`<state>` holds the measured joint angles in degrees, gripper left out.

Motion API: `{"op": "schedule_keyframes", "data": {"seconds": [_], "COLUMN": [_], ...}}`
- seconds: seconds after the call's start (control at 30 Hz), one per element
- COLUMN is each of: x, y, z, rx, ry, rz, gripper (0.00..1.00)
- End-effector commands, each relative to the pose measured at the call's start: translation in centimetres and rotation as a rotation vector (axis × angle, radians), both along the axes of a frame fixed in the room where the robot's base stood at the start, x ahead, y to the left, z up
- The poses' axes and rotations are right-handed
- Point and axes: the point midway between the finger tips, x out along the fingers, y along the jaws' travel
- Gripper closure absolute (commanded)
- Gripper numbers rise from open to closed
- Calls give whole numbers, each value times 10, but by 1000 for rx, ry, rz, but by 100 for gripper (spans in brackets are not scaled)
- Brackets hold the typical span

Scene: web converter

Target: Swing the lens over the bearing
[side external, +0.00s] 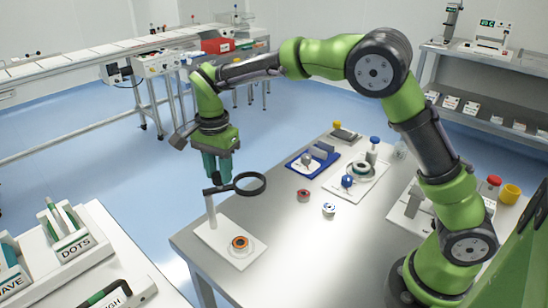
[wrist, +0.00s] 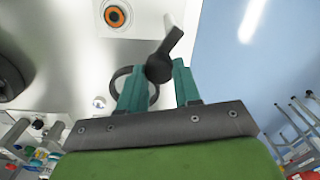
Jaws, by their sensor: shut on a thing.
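The lens (side external: 250,184) is a round black-rimmed magnifier on a pivoting arm. The arm joins a white post (side external: 212,209) that rises from a white base plate (side external: 215,237). The bearing (side external: 240,243), an orange ring with a dark centre, sits on that plate; it also shows at the top of the wrist view (wrist: 115,16). The lens is above and to the right of the bearing in the side view, not over it. The fingers partly hide the lens rim (wrist: 115,78) in the wrist view.
A red-and-white part (side external: 303,195) and a blue-and-white part (side external: 329,209) lie right of the lens. A blue tray (side external: 312,160) and a pale tray (side external: 372,182) stand farther back. A rack marked DOTS (side external: 72,240) is at lower left. The table's front middle is clear.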

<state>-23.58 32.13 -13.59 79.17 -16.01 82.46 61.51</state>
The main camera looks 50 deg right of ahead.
Motion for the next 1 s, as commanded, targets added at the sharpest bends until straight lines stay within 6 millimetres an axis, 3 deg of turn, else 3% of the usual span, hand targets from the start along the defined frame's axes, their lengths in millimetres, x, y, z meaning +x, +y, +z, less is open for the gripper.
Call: {"op": "schedule_keyframes", "data": {"seconds": [1.0], "x": [-17], "y": [23], "z": [0], "rx": [1], "ry": [1], "rz": [-899], "gripper": [100]}}
